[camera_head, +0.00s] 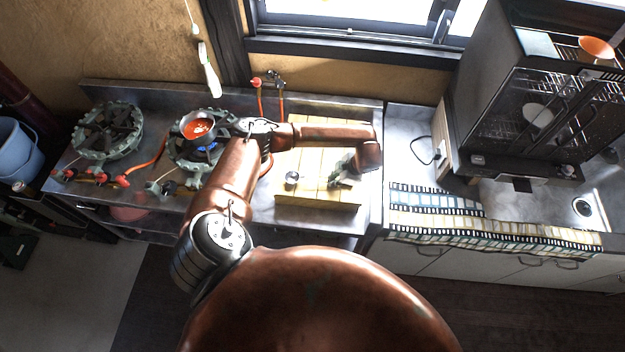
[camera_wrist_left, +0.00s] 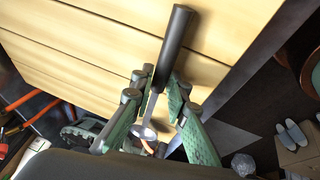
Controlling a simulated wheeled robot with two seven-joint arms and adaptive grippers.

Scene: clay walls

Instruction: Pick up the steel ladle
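The steel ladle lies on the light wooden board (camera_head: 300,160). In the head view its small round steel bowl (camera_head: 291,178) shows left of my left gripper (camera_head: 341,173), which hides much of the rest. In the left wrist view the ladle's black handle (camera_wrist_left: 175,45) points up the picture and its steel shaft runs down between the green-padded fingers. The left gripper (camera_wrist_left: 160,88) is low over the board with its fingers on either side of the ladle. Gaps show beside the shaft, so it looks open. My right gripper is not in view.
Left of the board are two gas burners (camera_head: 107,130), one bearing a pan of red food (camera_head: 197,126), with orange hoses nearby. Right of it is a counter with a film-strip cloth (camera_head: 500,228) and a dark glass-fronted cabinet (camera_head: 540,110). The board's front is clear.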

